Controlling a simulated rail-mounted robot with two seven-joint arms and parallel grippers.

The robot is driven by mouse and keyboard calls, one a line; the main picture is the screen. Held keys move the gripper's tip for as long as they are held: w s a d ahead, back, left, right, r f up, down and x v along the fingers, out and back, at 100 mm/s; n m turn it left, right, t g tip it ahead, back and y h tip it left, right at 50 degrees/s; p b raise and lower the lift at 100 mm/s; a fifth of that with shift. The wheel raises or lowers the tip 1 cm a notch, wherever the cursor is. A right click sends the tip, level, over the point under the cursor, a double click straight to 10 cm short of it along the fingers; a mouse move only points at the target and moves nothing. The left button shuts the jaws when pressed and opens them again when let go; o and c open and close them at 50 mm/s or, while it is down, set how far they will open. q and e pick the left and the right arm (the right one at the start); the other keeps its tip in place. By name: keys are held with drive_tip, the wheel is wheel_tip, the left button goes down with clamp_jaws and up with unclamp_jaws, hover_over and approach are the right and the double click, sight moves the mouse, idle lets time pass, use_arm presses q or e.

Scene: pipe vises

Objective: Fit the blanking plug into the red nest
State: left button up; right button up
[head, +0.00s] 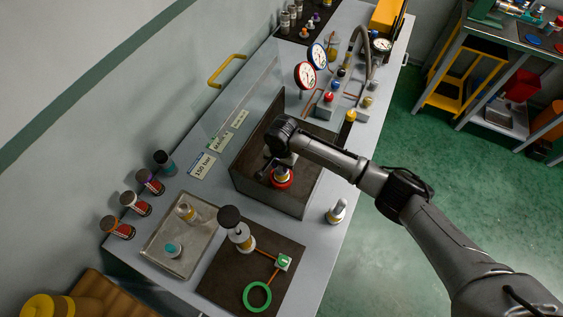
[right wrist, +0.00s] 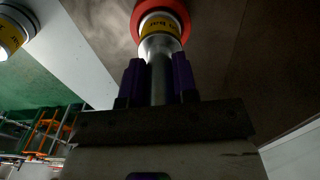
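The red nest (head: 282,182) is a red ring inside the brown open box, near its front end; it also shows in the right wrist view (right wrist: 182,12). A silver plug with a yellow band (right wrist: 160,27) stands at the ring, which surrounds its far end in the right wrist view. I cannot tell how deep it sits. My right gripper (head: 276,168) is over the nest, coming in from the right. In the right wrist view its purple fingers (right wrist: 160,75) close on both sides of the plug's grey stem. My left gripper is not in view.
A similar silver fitting (head: 337,211) stands outside the box at the bench edge. The box (head: 262,196) has raised walls and a clear panel behind. A tray (head: 160,244) and a dark mat (head: 225,279) with a black-topped fitting (head: 236,229) lie in front. Gauges (head: 305,75) stand behind.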

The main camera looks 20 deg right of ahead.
drive_tip(key=o, duration=0.5)
drive_tip(key=shift+c, duration=0.2)
drive_tip(key=shift+r, duration=0.25)
wheel_tip(320, 180, up, 12)
drive_tip(key=shift+f+p, duration=0.1)
drive_tip(key=shift+p, duration=0.3)
